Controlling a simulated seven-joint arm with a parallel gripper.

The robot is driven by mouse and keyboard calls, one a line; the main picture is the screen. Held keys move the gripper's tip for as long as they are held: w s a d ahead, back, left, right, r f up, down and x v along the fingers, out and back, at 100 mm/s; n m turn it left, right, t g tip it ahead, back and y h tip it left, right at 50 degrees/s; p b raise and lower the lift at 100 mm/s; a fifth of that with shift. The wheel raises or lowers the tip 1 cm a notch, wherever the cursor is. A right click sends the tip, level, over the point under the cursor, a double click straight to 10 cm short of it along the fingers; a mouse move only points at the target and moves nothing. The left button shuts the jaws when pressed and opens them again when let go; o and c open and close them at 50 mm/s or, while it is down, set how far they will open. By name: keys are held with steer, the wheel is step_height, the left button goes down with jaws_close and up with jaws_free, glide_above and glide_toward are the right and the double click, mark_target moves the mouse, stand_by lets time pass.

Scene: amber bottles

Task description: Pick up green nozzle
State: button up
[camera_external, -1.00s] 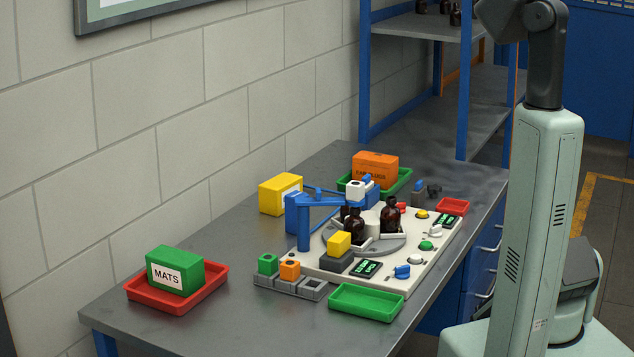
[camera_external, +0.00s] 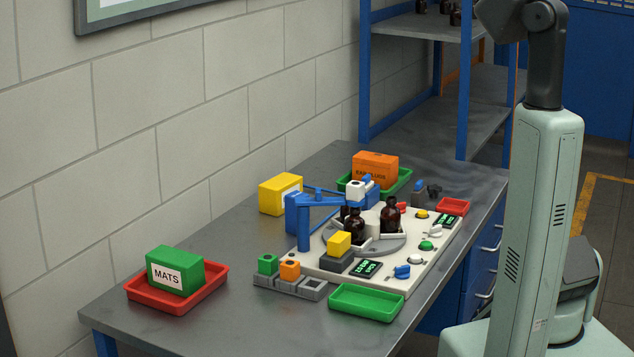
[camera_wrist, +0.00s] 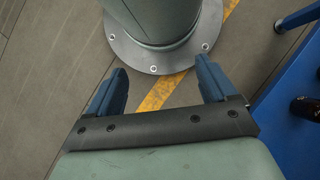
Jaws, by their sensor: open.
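The green nozzle (camera_external: 268,264) is a small green block with a dark top opening. It stands in the left slot of a grey holder (camera_external: 312,290), beside the orange nozzle (camera_external: 289,271), at the front left of the white machine board. My gripper (camera_wrist: 160,88) shows in the wrist view with two blue fingers spread apart and nothing between them. Below it are the floor, a yellow line and my own round base, not the nozzle. In the external view my gripper is out of frame.
A green tray (camera_external: 366,303) lies right of the holder. A red tray (camera_external: 216,290) with a green MATS box (camera_external: 175,270) stands at the left. Amber bottles (camera_external: 355,227) stand on the turntable under a blue arm (camera_external: 330,199). The table between the red tray and holder is clear.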

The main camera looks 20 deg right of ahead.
steer(key=shift+c, duration=1.4)
steer(key=shift+w, duration=0.1)
